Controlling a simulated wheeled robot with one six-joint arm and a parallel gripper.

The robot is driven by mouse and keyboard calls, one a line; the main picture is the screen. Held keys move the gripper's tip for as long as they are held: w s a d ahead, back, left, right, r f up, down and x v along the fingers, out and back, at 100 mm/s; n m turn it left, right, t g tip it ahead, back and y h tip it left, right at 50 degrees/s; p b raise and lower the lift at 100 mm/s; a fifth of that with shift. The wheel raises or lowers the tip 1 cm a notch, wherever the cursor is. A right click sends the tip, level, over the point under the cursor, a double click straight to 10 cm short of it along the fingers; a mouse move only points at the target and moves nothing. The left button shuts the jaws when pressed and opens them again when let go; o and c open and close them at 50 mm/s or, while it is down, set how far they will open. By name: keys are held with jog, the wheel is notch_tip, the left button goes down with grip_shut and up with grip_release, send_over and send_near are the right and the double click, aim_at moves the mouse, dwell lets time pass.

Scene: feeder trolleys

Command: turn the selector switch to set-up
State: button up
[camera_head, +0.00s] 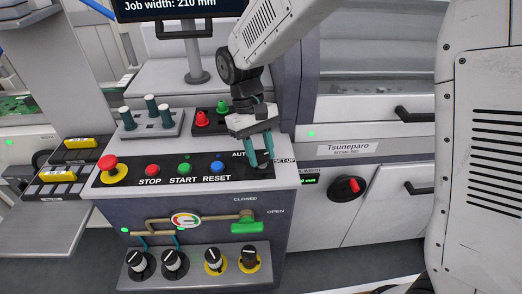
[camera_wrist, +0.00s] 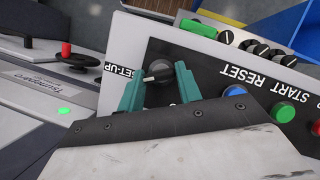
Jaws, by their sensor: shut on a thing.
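The selector switch (camera_wrist: 158,71) is a dark round knob with a pale pointer mark on the black panel strip. In the wrist view its mark points left, toward the side of the SET-UP label (camera_wrist: 122,71). My gripper (camera_wrist: 158,84) has its two teal fingers on either side of the knob and is shut on it. In the head view my gripper (camera_head: 261,160) reaches down to the panel's right end, between the AUTO label (camera_head: 240,154) and the SET-UP label (camera_head: 285,161). The fingers mostly hide the knob there.
A red emergency button (camera_head: 107,162) and red, green and blue buttons, the blue one (camera_head: 217,167) nearest, share the panel. A green valve handle (camera_head: 246,226) and several black knobs sit below. A red-handled crank (camera_head: 349,187) is on the machine at right.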

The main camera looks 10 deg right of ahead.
jog(key=o, duration=1)
jog(key=v, duration=0.7)
jog(key=shift+w+r, duration=0.15)
jog(key=shift+r, duration=0.2)
jog(key=s+d+r+m+t, duration=0.1)
jog(key=s+d+r, duration=0.1)
jog(key=s+d, duration=0.5)
jog(key=s+d+r+m+t+y, duration=0.1)
jog(key=s+d+r+m+t, duration=0.1)
jog(key=s+d, duration=0.6)
jog(key=s+d+r+m+t+y, duration=0.1)
jog(key=s+d+r+m+t, duration=0.1)
jog(key=s+d, duration=0.5)
jog(key=shift+s+d, duration=0.25)
jog(key=shift+s, duration=0.3)
